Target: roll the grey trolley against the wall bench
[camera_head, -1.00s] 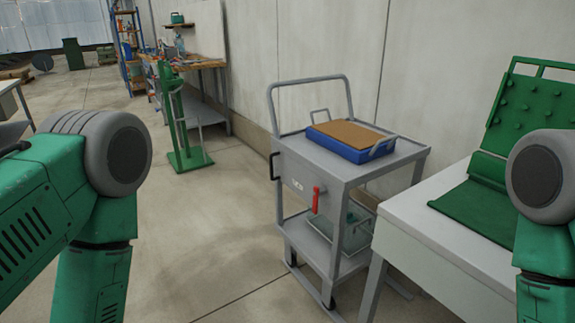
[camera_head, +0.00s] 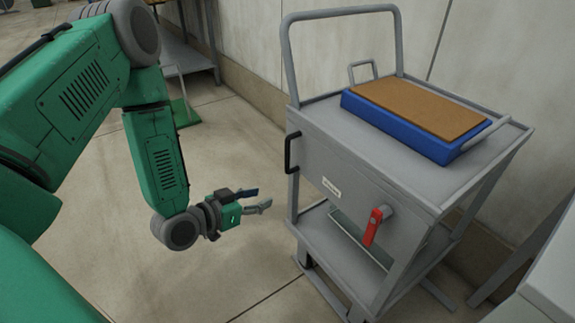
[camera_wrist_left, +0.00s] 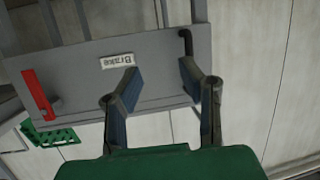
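The grey trolley (camera_head: 345,160) stands near the wall at the right, with a push bar (camera_head: 341,13) on top. Its front panel has a black handle (camera_head: 291,152), a small label (camera_head: 331,187) and a red lever (camera_head: 374,226). My left gripper (camera_head: 264,198) is open and empty, left of and below the handle, apart from the trolley. In the left wrist view the gripper (camera_wrist_left: 160,82) has its fingers spread before the panel; the label reads "Brake" upside down and the handle (camera_wrist_left: 187,48) is by the right finger. The bench (camera_head: 185,58) shows only its lower part at the upper left. My right gripper is out of view.
A blue tray (camera_head: 400,140) with a brown top (camera_head: 420,108) sits on the trolley. A green stand's base (camera_head: 183,112) is on the floor near the bench. A pale table (camera_head: 553,275) is at the lower right. Open floor lies left of the trolley.

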